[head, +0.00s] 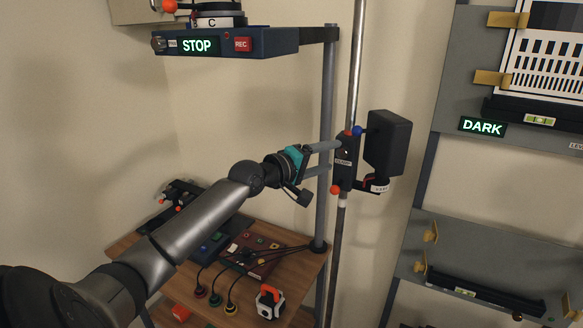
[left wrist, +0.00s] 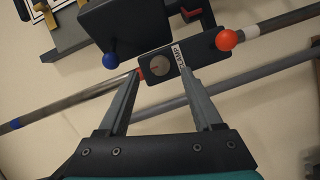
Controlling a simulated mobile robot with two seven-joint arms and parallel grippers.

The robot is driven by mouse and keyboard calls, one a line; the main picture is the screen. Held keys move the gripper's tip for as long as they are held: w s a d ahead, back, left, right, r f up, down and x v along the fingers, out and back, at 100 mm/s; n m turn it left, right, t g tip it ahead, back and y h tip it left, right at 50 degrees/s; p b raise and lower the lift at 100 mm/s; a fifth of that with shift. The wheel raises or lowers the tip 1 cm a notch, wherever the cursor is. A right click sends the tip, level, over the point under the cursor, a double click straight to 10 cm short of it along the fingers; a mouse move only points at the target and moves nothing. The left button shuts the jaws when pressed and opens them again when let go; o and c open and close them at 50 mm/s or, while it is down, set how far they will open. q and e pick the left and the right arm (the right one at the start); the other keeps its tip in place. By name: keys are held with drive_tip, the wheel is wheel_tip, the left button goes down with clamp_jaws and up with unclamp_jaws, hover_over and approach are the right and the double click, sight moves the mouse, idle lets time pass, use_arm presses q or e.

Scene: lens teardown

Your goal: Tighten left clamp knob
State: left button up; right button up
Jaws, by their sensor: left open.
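A dark clamp block (head: 344,175) sits on a vertical metal pole and carries a white CLAMP label (head: 343,162). A round silver knob (left wrist: 160,65) on its face shows in the left wrist view. My left gripper (head: 333,157) is open in front of the block; its fingertips (left wrist: 160,71) appear on either side of the silver knob, with nothing visibly held. Whether they touch the block is unclear. An orange ball (head: 335,190) is at the block's lower end and a blue ball (head: 357,130) near its top. My right gripper is out of view.
A black box (head: 389,143) is mounted right of the clamp. A second grey post (head: 327,90) stands left of the pole, holding a shelf with a STOP display (head: 197,45). A wooden table (head: 303,263) with cables and devices is below. Panels stand at right.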

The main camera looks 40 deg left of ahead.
use_arm(q)
drive_tip(key=s+a+r+b, duration=0.1)
drive_tip(key=s+b, duration=0.1)
drive_tip(key=s, duration=1)
drive_tip(key=shift+a+r, duration=0.15)
drive_tip(key=shift+a, duration=0.2)
